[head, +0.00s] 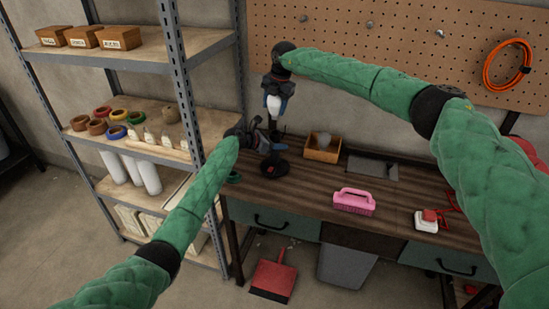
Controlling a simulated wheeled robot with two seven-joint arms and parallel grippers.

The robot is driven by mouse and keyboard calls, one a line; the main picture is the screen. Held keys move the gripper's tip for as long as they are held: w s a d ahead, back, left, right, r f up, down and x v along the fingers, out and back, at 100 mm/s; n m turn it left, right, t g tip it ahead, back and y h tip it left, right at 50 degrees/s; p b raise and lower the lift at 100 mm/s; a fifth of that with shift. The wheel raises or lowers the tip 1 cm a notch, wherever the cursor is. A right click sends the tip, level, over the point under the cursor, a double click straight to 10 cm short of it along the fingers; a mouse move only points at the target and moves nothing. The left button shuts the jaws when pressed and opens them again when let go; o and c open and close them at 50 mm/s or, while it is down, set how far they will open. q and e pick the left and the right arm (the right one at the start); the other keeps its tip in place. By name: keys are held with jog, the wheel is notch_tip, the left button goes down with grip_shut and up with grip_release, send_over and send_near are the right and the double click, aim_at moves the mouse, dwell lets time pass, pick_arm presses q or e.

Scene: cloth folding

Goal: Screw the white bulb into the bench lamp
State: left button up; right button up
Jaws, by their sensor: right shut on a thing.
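The white bulb (273,106) points down below my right gripper (274,92), which is shut on it. The bulb is in the air above the left end of the workbench. The bench lamp, with a dark round base (273,167), stands on the bench below it. My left gripper (266,140) is at the lamp's upper part, beneath the bulb. It hides much of the lamp, and I cannot tell whether its fingers are closed. The bulb appears to be just above the lamp's top; I cannot tell whether they touch.
A metal shelf (190,150) stands close on the left. A pegboard (400,50) is behind.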

aim_at(276, 119)
jog(key=shift+f, duration=2.4)
jog(key=shift+f, duration=0.95)
jog(key=shift+f, duration=0.55)
jog(key=m, duration=0.4)
jog(key=shift+d+m+t+h, duration=0.1)
jog(key=shift+m+t+h, duration=0.2)
jog(key=shift+m+t, duration=0.1)
jog(key=m+h, duration=0.1)
jog(key=m, duration=0.6)
jog(key=m+h, duration=0.1)
jog(key=m, duration=0.2)
jog(key=shift+s+d+m+t, duration=0.1)
jog(key=shift+m+t, duration=0.2)
jog(key=m, duration=0.4)
jog(key=shift+d+h, duration=0.15)
jog(key=shift+h, duration=0.25)
